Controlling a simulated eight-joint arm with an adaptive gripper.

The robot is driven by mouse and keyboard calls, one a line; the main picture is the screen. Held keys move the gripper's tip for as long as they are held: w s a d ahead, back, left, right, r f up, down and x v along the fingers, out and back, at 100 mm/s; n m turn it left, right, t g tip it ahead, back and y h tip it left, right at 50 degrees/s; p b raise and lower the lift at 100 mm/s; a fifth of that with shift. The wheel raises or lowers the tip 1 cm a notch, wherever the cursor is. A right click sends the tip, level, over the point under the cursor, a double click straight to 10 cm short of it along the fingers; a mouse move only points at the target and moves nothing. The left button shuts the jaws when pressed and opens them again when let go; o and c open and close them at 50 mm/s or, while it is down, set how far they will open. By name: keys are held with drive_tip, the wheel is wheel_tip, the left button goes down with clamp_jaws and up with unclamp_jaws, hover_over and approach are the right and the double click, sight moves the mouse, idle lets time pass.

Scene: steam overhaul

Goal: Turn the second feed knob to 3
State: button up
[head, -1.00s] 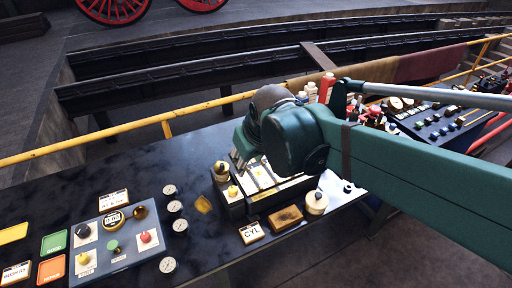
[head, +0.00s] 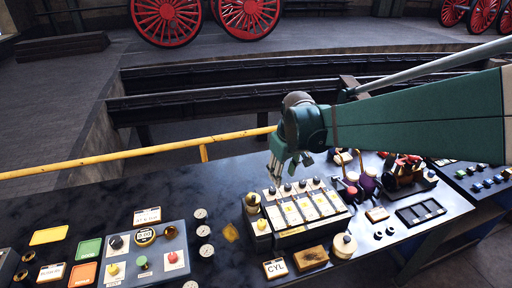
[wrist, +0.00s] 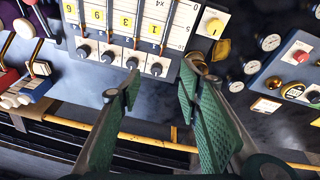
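A white panel (head: 300,208) with slotted scales and yellow number cards stands on the dark bench. A row of several dark round knobs (head: 287,187) runs along its far edge; the row also shows in the wrist view (wrist: 107,56). I cannot tell which knob counts as second; their pointer settings are too small to read. My gripper (head: 287,171) hangs above and behind this row, touching nothing visible. In the wrist view its two green fingers (wrist: 160,80) are apart with nothing between them, near the end knob (wrist: 156,69).
Beside the panel are a yellow knob (wrist: 213,26) and brass fittings (wrist: 196,56). Several gauges (head: 201,231) and a grey control box (head: 146,256) lie left. Levers (head: 366,183) stand right. A yellow rail (head: 130,154) runs behind the bench.

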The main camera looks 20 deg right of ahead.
sight(288, 186)
drive_tip(key=w+d+f+g+p, duration=0.1)
drive_tip(key=w+d+f, duration=0.1)
drive_tip(key=w, duration=0.1)
drive_tip(key=w+d+f+n+p, duration=0.1)
drive_tip(key=w+d+f, duration=0.1)
drive_tip(key=w+f, duration=0.1)
drive_tip(key=w+d+f+g+p, duration=0.1)
drive_tip(key=w+d+f, duration=0.1)
drive_tip(key=w, duration=0.1)
drive_tip(key=shift+d+f+g, duration=0.3)
drive_tip(key=shift+d, duration=0.1)
drive_tip(key=shift+w+d+f+n+p, duration=0.25)
drive_tip(key=shift+f+n+p, duration=0.05)
drive_tip(key=shift+f+p, duration=0.05)
drive_tip(key=shift+f, duration=0.1)
drive_tip(key=shift+f, duration=0.15)
drive_tip(key=shift+f, duration=3.75)
drive_tip(key=shift+c, duration=0.6)
drive_tip(key=c, duration=0.8)
